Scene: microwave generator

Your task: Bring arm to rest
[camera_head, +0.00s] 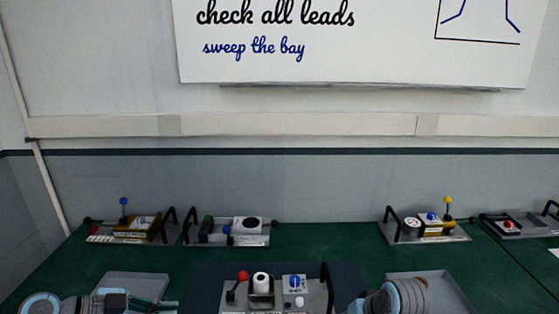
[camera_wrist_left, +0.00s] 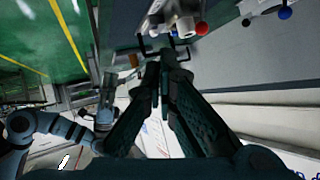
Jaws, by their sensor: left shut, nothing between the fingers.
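My left gripper (camera_head: 172,305) comes in low at the left of the head view, its fingers pointing right, over the front of the green bench. In the left wrist view its two dark fingers (camera_wrist_left: 165,55) meet at their tips, shut with nothing between them. My right arm (camera_head: 400,296) shows at the bottom right of the head view. Its fingers cannot be made out there.
A centre module (camera_head: 230,298) with a red knob stands between my arms. Grey trays (camera_head: 140,283) and (camera_head: 440,285) lie left and right. Several handled modules line the back, including ones with a blue ball (camera_head: 123,201) and a yellow ball (camera_head: 448,200).

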